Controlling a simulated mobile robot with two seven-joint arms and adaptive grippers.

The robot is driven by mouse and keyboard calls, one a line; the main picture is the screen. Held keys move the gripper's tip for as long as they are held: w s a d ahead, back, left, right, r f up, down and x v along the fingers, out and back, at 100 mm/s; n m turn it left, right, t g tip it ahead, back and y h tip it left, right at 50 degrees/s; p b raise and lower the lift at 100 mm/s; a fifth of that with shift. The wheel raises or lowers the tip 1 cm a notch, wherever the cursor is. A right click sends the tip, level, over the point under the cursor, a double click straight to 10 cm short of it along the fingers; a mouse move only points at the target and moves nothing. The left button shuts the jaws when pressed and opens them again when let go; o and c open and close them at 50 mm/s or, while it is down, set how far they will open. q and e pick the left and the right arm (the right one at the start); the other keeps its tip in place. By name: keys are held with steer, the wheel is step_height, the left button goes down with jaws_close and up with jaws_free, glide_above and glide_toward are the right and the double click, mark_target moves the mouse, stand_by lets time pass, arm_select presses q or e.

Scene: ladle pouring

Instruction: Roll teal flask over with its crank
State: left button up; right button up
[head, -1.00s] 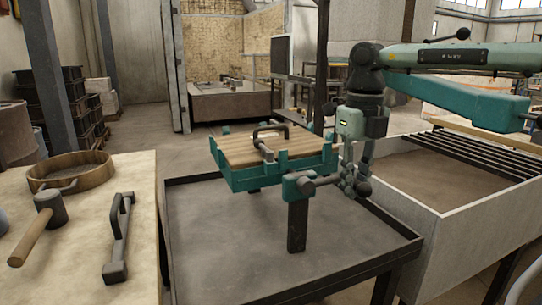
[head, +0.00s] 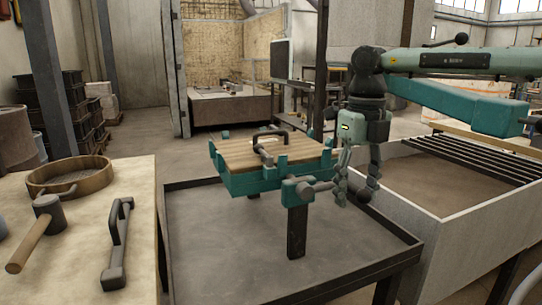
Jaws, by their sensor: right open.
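The teal flask (head: 268,183) sits level on a dark post above a shallow grey tray, with a wooden board (head: 262,153) and a dark handle on top. Its crank (head: 320,187) sticks out to the right from a teal bearing block (head: 297,191) at the flask's near side. My right gripper (head: 357,199) points down at the crank's outer end. Its fingers are open and spread apart, with a dark knob seen between or behind them. I cannot tell whether they touch it. My left gripper is not in view.
The grey tray table (head: 220,255) has a raised rim. At left, a pale bench (head: 75,240) holds a round sieve (head: 70,175), a mallet (head: 42,222) and a dark handled tool (head: 117,245). A sand-filled bin (head: 430,190) stands close on the right.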

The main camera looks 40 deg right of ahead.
steer(key=shift+s+a+r+p, duration=0.1)
steer(key=shift+s+r+p, duration=0.35)
steer(key=shift+r, duration=0.6)
steer(key=shift+s+a+r+p, duration=0.1)
steer(key=shift+s+r+p, duration=0.3)
steer(key=shift+r, duration=0.6)
steer(key=shift+s+a+r+p, duration=0.1)
steer(key=shift+s+r+p, duration=0.35)
steer(key=shift+r, duration=0.6)
steer(key=shift+f, duration=0.1)
